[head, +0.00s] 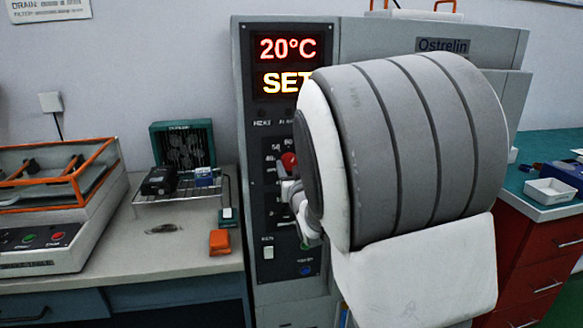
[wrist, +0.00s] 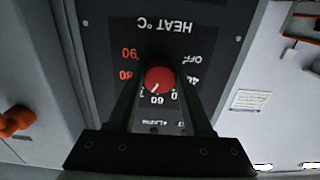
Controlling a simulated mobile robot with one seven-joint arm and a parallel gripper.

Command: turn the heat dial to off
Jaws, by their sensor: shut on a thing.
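The red heat dial (wrist: 159,79) sits on the dark panel under the HEAT °C label, upside down in the wrist view. My gripper (wrist: 160,86) is shut on the dial, one dark finger on each side. The dial's white mark points down and left in the wrist view, close to the 60. The OFF label (wrist: 190,60) is at the upper right of the dial there. In the head view the dial (head: 289,160) shows partly beside my arm, which hides much of the panel. The display (head: 287,64) reads 20°C and SET.
A wire rack (head: 180,193) with small boxes and an orange item (head: 220,242) are on the left bench. An orange-framed machine (head: 60,205) stands farther left. A white tray (head: 550,191) lies on the green bench at right.

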